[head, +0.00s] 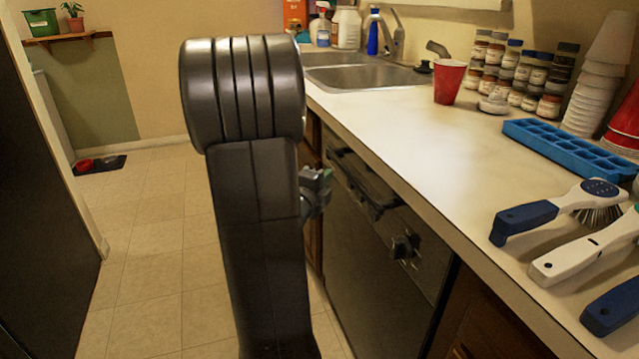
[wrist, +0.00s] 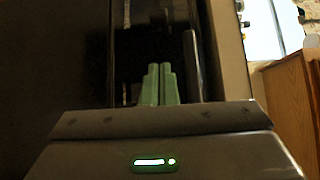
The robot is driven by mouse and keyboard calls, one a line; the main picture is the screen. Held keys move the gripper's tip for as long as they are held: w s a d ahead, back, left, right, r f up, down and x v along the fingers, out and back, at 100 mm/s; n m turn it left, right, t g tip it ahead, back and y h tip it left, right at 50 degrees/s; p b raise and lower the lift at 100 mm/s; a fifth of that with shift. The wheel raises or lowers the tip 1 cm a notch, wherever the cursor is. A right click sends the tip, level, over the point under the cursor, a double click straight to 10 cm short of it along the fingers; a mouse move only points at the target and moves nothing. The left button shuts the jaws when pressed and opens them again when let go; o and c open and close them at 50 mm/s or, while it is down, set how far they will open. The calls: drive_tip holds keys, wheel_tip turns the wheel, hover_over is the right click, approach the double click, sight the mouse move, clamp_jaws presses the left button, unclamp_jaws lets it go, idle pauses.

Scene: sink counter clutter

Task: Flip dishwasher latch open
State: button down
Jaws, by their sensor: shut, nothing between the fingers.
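The dishwasher (head: 375,270) is a dark front under the counter, right of my arm in the head view. A dark bar-like handle or latch (head: 372,202) runs along its upper panel, and a round knob (head: 403,248) sits nearer. My gripper (head: 322,185) shows partly past my arm, close to the far end of that panel. In the wrist view its green fingers (wrist: 159,84) are together with nothing between them, in front of a dark panel. A long greyish strip (wrist: 192,62) lies just right of them. Contact with the latch cannot be told.
The white counter (head: 425,135) runs above the dishwasher, with a sink (head: 365,77), red cup (head: 450,82), blue ice tray (head: 570,150) and brushes (head: 555,210) on it. Wooden cabinets (head: 487,325) flank the dishwasher.

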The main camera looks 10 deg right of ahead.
drive_tip(key=w+d, duration=0.2)
drive_tip(key=w, duration=0.6)
drive_tip(key=shift+b, duration=0.3)
drive_tip(key=w, duration=0.2)
drive_tip(key=w+a, duration=0.1)
drive_tip(key=shift+w+r, duration=0.1)
drive_tip(key=shift+w, duration=0.3)
drive_tip(key=shift+d, duration=0.1)
